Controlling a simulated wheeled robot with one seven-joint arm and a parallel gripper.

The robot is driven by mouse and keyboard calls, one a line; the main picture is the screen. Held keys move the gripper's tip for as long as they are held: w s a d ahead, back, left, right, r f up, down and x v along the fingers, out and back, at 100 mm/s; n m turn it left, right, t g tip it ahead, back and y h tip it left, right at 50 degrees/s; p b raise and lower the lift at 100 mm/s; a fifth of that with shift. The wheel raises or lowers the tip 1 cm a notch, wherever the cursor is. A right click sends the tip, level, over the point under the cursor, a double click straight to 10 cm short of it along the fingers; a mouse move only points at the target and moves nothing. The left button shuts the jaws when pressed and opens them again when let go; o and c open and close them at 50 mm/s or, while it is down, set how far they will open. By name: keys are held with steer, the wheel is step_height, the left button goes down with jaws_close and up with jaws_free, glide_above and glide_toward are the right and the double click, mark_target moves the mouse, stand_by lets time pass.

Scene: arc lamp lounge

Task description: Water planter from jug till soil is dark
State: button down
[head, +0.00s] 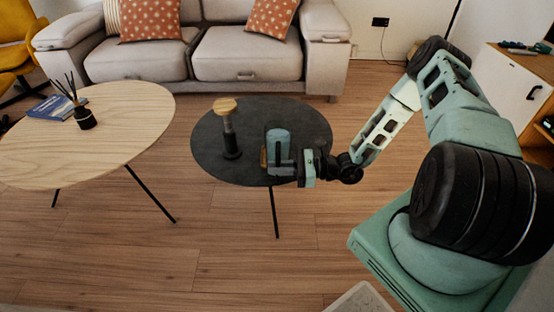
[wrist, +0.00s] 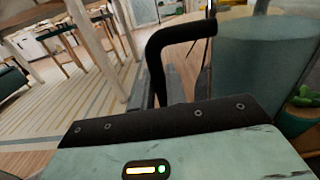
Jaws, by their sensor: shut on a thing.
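The jug (head: 279,144) is a teal-grey cylinder over the right part of the dark round table. It looks upright; I cannot tell whether its base touches the table. In the wrist view the jug (wrist: 262,55) fills the upper right, with its black handle (wrist: 158,60) in front of me. My gripper (head: 287,167) is shut on the jug at its handle side. In the head view only an orange-brown sliver shows left of the jug. The soil is hidden.
A dark stand with a round wooden top (head: 229,125) stands left of the jug on the dark table (head: 213,165). A pale wooden table (head: 110,120) at left holds a reed diffuser (head: 84,117) and a book (head: 52,108). A sofa (head: 245,55) stands behind.

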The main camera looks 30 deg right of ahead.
mark_target(278, 154)
step_height(278, 154, up, 6)
steer(key=m+p, duration=0.6)
steer(key=shift+w+a+m+p, duration=0.3)
steer(key=shift+p, duration=0.1)
stand_by(0.5)
steer(key=shift+w+r, duration=0.1)
stand_by(1.2)
